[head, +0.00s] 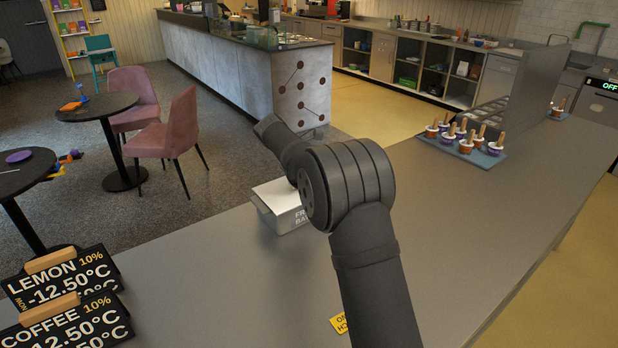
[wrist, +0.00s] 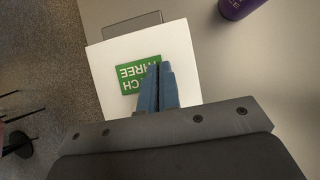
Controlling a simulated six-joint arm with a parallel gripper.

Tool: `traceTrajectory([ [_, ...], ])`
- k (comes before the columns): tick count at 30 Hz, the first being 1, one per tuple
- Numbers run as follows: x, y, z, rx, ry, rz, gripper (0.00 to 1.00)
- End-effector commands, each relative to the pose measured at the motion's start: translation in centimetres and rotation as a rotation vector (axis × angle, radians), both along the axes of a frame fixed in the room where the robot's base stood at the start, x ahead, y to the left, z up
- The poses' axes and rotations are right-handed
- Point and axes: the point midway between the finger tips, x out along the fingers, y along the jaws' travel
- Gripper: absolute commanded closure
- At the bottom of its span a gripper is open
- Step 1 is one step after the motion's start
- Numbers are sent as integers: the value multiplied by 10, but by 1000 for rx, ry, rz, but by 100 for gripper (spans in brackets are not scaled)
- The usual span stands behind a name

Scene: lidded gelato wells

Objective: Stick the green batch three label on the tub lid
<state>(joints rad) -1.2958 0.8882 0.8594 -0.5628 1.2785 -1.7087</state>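My gripper's fingers are hidden in the head view.
Black LEMON (head: 62,280) and COFFEE (head: 75,325) signs stand at the left. A blue tray (head: 484,158) of several small cups is at the right. A purple object (wrist: 236,8) stands near the lid.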

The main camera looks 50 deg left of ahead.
Motion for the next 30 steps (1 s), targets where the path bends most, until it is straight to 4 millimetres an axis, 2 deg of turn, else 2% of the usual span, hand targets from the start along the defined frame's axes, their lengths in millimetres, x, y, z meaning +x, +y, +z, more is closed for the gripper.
traceTrajectory([
  [3, 0, -1, -3, -4, 3, 0, 100],
  [8, 0, -1, -3, -4, 3, 0, 72],
  [16, 0, 0, -1, -2, 1, 0, 72],
  [20, -5, 0, 6, -1, 1, 1, 72],
  [23, -13, 1, 20, 2, 1, 1, 72],
  [30, -44, 1, 69, 3, 1, 2, 72],
])
